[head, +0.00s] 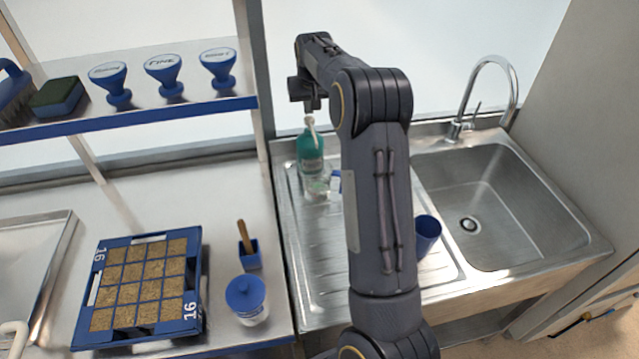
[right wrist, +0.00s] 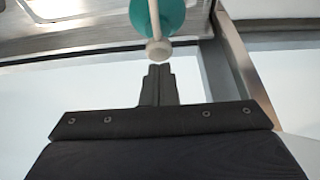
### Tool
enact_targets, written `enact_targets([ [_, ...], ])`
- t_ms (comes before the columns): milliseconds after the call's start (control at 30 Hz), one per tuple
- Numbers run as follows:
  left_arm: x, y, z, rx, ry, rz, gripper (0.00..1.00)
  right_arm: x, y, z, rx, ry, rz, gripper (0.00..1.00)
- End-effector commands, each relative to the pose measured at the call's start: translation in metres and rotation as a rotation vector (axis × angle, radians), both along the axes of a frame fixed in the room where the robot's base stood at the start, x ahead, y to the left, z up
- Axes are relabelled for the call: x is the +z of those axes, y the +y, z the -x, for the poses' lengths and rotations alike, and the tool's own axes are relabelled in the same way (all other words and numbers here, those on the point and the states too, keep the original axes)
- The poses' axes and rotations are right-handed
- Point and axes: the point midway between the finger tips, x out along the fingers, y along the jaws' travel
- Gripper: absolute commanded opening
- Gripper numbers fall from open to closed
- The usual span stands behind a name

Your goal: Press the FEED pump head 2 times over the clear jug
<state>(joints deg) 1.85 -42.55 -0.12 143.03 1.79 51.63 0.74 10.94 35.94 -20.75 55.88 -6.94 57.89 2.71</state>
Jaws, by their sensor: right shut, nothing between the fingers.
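A teal pump bottle (head: 311,150) with a white pump head (head: 310,121) stands at the back left of the sink's drainboard. A clear jug (head: 317,188) stands just in front of it, small and partly blended with the steel. My right gripper (head: 310,107) is shut and empty, pointing down just above the pump head. In the right wrist view, the closed fingertips (right wrist: 160,70) are beside the pale pump head (right wrist: 158,51), with the teal bottle (right wrist: 160,15) beyond. I cannot tell whether they touch. Any label on the bottle is unreadable. My left gripper is not in view.
A small white and blue container (head: 335,182) stands by the jug. A blue cup (head: 427,234) is partly behind my right arm. The sink (head: 490,200) is at right. A seed tray (head: 195,240) and lidded jar (head: 247,300) are at left, below a shelf (head: 130,122).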

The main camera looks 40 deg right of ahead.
Motion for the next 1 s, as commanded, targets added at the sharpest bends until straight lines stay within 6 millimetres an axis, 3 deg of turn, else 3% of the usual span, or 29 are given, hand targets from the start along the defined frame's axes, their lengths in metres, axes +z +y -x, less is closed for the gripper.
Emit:
enact_targets([
  [267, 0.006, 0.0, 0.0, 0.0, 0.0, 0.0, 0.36, 0.006, 0.0, 0.0, 0.0, -0.002, 0.001, 0.0],
  [667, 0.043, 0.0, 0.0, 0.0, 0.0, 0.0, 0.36, 0.047, 0.0, 0.0, 0.0, -0.001, 0.0, 0.0],
  [833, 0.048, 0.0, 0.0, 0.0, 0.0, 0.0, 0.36, 0.06, 0.0, 0.0, 0.0, -0.003, 0.001, 0.0],
  [1000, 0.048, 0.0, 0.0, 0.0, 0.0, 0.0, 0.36, 0.061, 0.0, 0.0, 0.0, -0.001, 0.0, 0.0],
])
